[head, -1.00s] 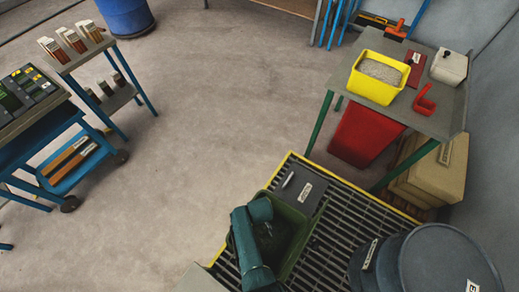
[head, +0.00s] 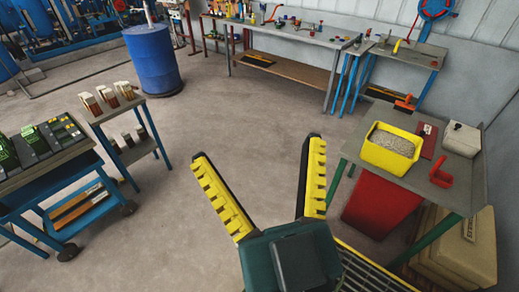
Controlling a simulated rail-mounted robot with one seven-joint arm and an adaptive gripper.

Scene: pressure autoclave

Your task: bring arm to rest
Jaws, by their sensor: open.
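My gripper (head: 260,180) is in the lower middle of the head view. Its two yellow-and-black fingers are spread wide apart, with nothing between them but bare floor behind. Its dark green body (head: 290,262) covers part of the yellow-edged grating (head: 365,272) at the bottom. The rest of my arm is out of the picture.
At right, a table holds a yellow tub (head: 391,146) of grey granules, with a red bin (head: 382,203) below. At left are a blue cart (head: 75,208) and a small shelf stand (head: 130,145). A blue drum (head: 153,62) and workbench (head: 290,36) stand behind. The middle floor is clear.

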